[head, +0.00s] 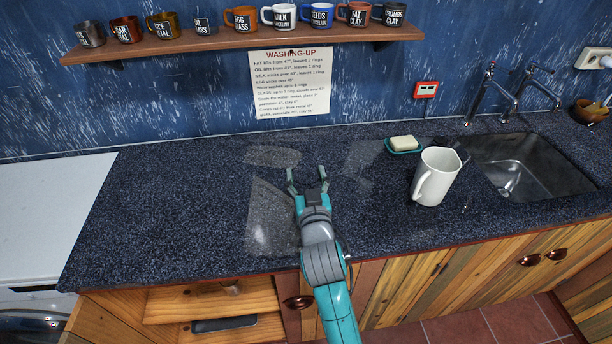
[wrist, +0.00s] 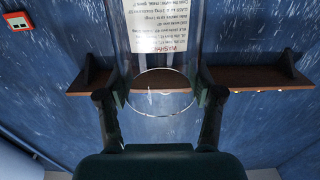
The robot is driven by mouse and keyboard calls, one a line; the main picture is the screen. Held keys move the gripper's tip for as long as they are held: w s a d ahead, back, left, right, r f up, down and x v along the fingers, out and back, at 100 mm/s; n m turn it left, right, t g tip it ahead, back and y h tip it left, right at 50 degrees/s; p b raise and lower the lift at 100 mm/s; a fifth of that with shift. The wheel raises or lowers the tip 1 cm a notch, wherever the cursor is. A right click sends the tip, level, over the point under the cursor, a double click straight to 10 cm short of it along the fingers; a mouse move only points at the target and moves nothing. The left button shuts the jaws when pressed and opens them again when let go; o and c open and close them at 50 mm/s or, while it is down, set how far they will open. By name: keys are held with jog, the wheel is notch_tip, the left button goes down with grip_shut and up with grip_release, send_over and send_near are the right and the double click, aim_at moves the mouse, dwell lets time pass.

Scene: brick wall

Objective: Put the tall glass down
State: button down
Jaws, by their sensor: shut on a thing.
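The tall glass (wrist: 160,92) is clear and shows in the wrist view between my two fingers, with its round rim near the fingertips and its walls running toward the top of the picture. My gripper (head: 307,175) is over the middle of the dark speckled counter (head: 180,210) in the head view, its fingers closed on the glass (wrist: 160,92) from both sides. In the head view the glass is so clear that I cannot make out its outline or whether its base touches the counter.
A white jug (head: 435,178) stands to the right, beside a green soap dish (head: 404,150) and the metal sink (head: 525,170). A shelf (head: 250,43) of mugs and a washing-up notice (head: 290,85) are on the wall. The counter left of my gripper is free, apart from pale patches.

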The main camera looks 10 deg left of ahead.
jog(key=shift+c, duration=0.9)
grip_release()
jog(key=shift+f, duration=0.1)
jog(key=v, duration=1.2)
jog(key=shift+r, duration=0.2)
